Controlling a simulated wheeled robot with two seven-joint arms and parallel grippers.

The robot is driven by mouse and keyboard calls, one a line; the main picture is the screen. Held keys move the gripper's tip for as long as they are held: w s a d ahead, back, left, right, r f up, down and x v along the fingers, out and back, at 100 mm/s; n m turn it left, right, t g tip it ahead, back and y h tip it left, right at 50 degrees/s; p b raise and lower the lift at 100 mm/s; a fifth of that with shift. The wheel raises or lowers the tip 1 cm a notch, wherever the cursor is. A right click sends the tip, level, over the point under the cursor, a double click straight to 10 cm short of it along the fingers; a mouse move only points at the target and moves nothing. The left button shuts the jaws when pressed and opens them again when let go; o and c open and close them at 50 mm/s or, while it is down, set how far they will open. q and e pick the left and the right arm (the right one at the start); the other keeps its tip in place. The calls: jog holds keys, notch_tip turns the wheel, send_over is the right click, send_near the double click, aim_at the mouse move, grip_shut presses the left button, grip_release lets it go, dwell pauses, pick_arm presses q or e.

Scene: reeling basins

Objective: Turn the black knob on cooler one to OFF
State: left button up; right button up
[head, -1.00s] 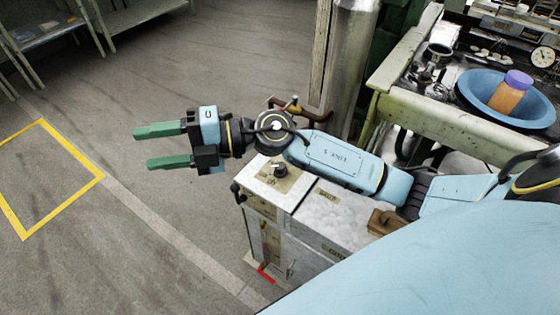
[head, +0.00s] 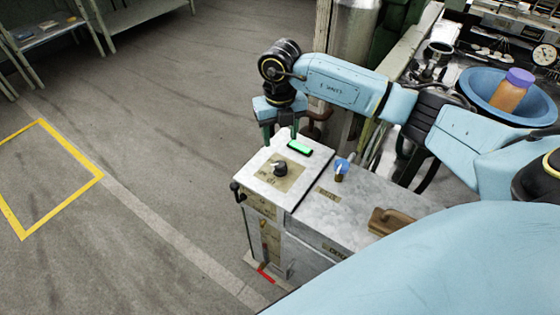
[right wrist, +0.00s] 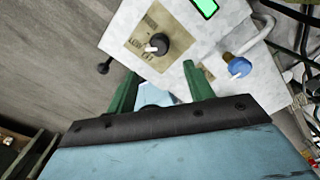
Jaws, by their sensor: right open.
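The black knob (head: 280,168) sits on a tan label plate on the white top of the cooler (head: 252,170). In the right wrist view the knob (right wrist: 160,42) has a white pointer toward the lower left; the lettering is too small to read surely. My right gripper (head: 280,140) hangs fingers down above the far edge of the cooler top, behind the knob. Its green fingers are open and empty. In the right wrist view the knob lies just beyond and between the fingertips (right wrist: 160,72), apart from them. My left gripper is not in view.
A lit green display (head: 300,148) and a blue-capped valve (head: 342,166) are close to the knob. A black ball handle (head: 235,187) sticks out at the left side. A wooden handle (head: 393,220) is on the adjoining lid. A blue basin (head: 477,88) stands on the bench. Floor at left is clear.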

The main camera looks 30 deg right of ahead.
aim_at(280, 163)
notch_tip(280, 163, down, 9)
jog(key=shift+a+f+b, duration=0.1)
jog(key=shift+b, duration=1.05)
jog(key=shift+f, duration=0.35)
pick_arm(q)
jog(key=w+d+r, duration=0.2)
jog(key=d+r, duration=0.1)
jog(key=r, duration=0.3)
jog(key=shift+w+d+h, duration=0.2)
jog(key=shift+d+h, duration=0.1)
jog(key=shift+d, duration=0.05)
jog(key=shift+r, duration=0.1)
pick_arm(e)
jog(key=c, duration=1)
jog(key=shift+o, duration=0.2)
